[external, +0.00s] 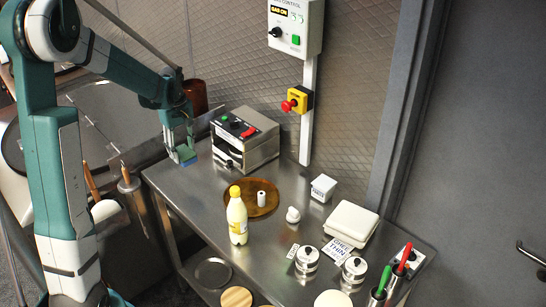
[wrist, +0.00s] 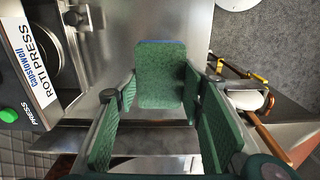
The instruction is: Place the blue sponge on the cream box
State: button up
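The blue sponge (external: 187,155) is at the left back corner of the steel table in the external view. In the wrist view the sponge (wrist: 160,78) shows a broad green face with a blue far edge. My gripper (external: 183,152) points down with its fingers around the sponge. In the wrist view the fingertips (wrist: 160,88) lie along both sides of it, very close; whether they press on it is not clear. The cream box (external: 354,221) is a low lidded box on the right part of the table, well away from my gripper.
The roti press (external: 245,138) stands just right of my gripper. A yellow bottle (external: 237,216), a round amber board (external: 266,203), a white egg-like item (external: 293,214) and a small white box (external: 323,187) stand between. Steel canisters (external: 307,259) are in front of the cream box.

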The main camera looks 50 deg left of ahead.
aim_at(185, 152)
notch_tip(185, 152, up, 11)
jog(key=w+d+m+p, duration=0.3)
jog(key=w+d, duration=1.3)
jog(key=d, duration=0.2)
jog(key=w+d+m+p, duration=0.15)
jog(key=w+d, duration=0.25)
jog(key=d, duration=1)
jog(key=w+d+m+p, duration=0.1)
jog(key=w+d+m, duration=0.15)
jog(key=d, duration=1.15)
jog(key=w+d+m+p, duration=0.15)
jog(key=w+d, duration=0.25)
jog(key=d, duration=1.1)
jog(key=shift+a+f+b, duration=0.2)
jog(key=shift+f, duration=1.05)
jog(key=shift+a+f+b, duration=0.15)
jog(key=shift+a+f, duration=0.05)
jog(key=shift+f, duration=1.05)
jog(key=shift+f, duration=3.1)
jog(key=shift+f, duration=0.1)
